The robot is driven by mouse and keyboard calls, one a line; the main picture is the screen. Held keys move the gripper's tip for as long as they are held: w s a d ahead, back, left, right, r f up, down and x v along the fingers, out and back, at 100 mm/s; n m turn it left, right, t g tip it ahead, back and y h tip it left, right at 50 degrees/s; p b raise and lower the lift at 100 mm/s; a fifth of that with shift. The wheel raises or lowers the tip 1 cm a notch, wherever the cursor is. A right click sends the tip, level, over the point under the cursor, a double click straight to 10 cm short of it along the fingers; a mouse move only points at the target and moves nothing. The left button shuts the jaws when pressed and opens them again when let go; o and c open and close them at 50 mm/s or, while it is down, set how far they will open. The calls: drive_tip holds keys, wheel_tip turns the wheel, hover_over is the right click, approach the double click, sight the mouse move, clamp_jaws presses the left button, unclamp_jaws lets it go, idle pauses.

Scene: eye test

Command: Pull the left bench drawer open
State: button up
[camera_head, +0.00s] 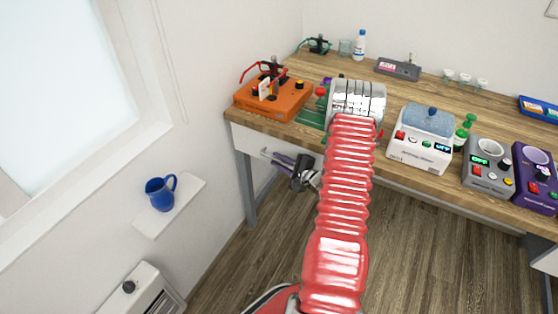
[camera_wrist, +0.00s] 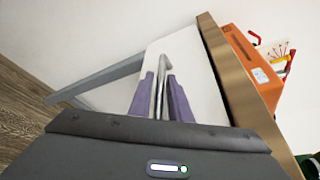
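The left bench drawer has a white front (camera_head: 246,143) below the left end of the wooden benchtop; it also shows in the wrist view (camera_wrist: 205,85). It looks closed. Its metal bar handle (camera_wrist: 163,66) runs between the two purple fingers of my gripper (camera_wrist: 160,80). The fingers stand apart, one on each side of the bar, with a visible gap, so my gripper is open around it. In the head view my gripper (camera_head: 280,159) is at the drawer front, and my red arm hides the front's right part.
The wooden bench (camera_head: 236,117) carries an orange device (camera_head: 272,103) above the drawer and several other devices to the right. A grey bench leg (camera_head: 246,190) stands at the left. A blue mug (camera_head: 159,195) sits on a wall shelf (camera_head: 180,208). The floor before the bench is clear.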

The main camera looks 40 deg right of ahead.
drive_tip(key=shift+w, duration=0.25)
drive_tip(key=shift+c, duration=0.5)
clamp_jaws()
drive_tip(key=shift+f, duration=0.1)
